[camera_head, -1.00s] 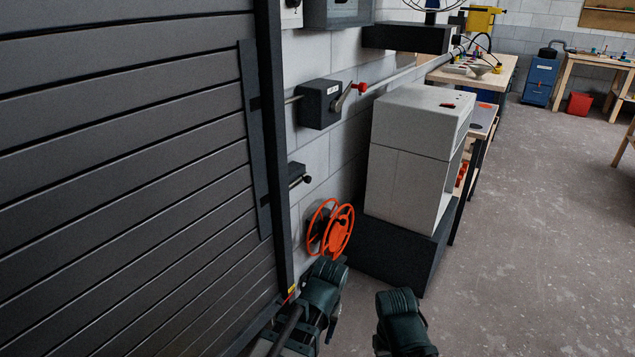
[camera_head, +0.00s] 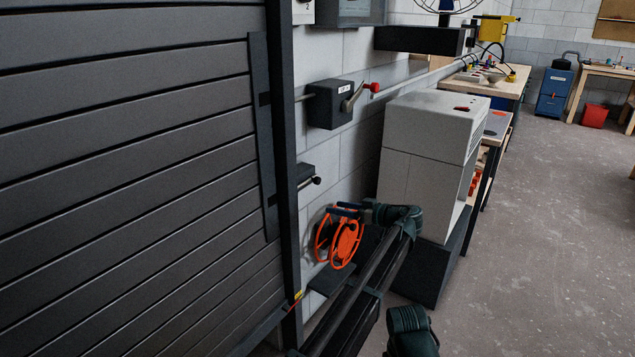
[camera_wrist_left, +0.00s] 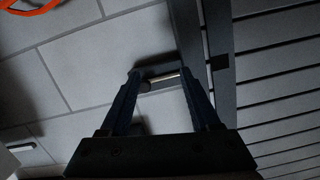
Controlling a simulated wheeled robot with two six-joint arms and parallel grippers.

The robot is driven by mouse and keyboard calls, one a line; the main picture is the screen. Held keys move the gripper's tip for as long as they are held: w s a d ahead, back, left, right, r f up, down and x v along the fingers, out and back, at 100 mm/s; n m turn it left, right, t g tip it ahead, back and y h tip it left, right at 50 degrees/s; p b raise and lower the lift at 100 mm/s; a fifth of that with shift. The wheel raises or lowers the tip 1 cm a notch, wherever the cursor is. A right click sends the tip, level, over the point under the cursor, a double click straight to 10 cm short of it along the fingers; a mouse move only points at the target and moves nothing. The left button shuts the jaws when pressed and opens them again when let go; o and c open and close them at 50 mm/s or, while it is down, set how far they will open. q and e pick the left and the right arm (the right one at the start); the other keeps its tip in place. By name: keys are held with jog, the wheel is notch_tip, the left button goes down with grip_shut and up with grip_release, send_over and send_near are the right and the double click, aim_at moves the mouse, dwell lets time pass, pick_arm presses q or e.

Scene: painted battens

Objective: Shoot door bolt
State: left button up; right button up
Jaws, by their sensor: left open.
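The slatted dark door (camera_head: 130,150) fills the left of the head view, with a dark edge strip (camera_head: 262,130) and frame post. A small dark bolt (camera_head: 305,178) with a round black knob sits on the wall just right of the post. In the left wrist view, the bolt's pale rod and dark knob (camera_wrist_left: 146,86) show between the fingertips, apart from them as far as I can tell. A dark square hole (camera_wrist_left: 220,62) shows in the strip. My left gripper (camera_head: 338,209) is open, below and right of the bolt. My right gripper is not visible.
A dark box (camera_head: 331,104) with a red-knobbed lever is higher on the wall. An orange reel (camera_head: 338,240) is behind and below my left gripper. A grey cabinet (camera_head: 425,150) stands to the right. Open floor (camera_head: 540,230) lies further right.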

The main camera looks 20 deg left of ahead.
aim_at(319, 181)
pick_arm(q)
jog(key=w+d+r+n+t+y, duration=0.1)
jog(key=w+d+r+n+y, duration=0.1)
jog(key=w+d+r, duration=0.2)
jog(key=x, duration=1.4)
jog(key=shift+s+a+f, duration=0.15)
jog(key=shift+f, duration=0.05)
grip_shut()
dwell(0.9)
